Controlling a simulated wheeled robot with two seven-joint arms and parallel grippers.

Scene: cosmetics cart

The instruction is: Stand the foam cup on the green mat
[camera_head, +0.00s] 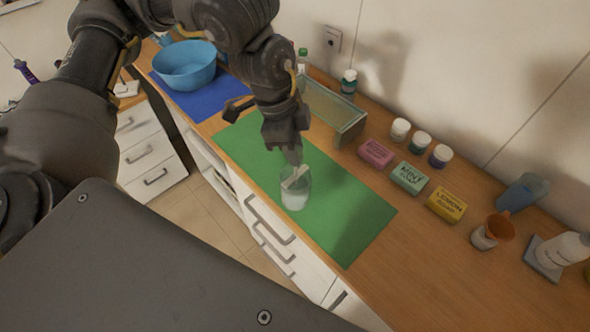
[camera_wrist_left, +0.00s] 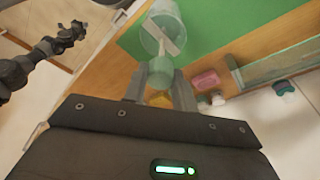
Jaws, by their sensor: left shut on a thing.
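The foam cup (camera_head: 295,199) is a clear tumbler with whitish stuff low in it and a white strip across its top. It appears roughly upright over the near edge of the green mat (camera_head: 345,215); I cannot tell whether its base touches. My left gripper (camera_head: 294,165) points down and is shut on the cup. In the left wrist view the cup (camera_wrist_left: 165,28) is ahead of the two fingers (camera_wrist_left: 160,88), with green mat (camera_wrist_left: 220,22) behind it. My right gripper (camera_wrist_left: 68,38) shows small at the upper left of the wrist view; its jaws are unclear.
A glass-sided tray (camera_head: 333,112) stands behind the mat. Pink (camera_head: 376,153), mint (camera_head: 409,178) and lemon (camera_head: 446,204) soaps line its right side. Small jars stand behind them. A blue bowl (camera_head: 185,68) sits on a blue mat (camera_head: 206,100). The green mat's right part is clear.

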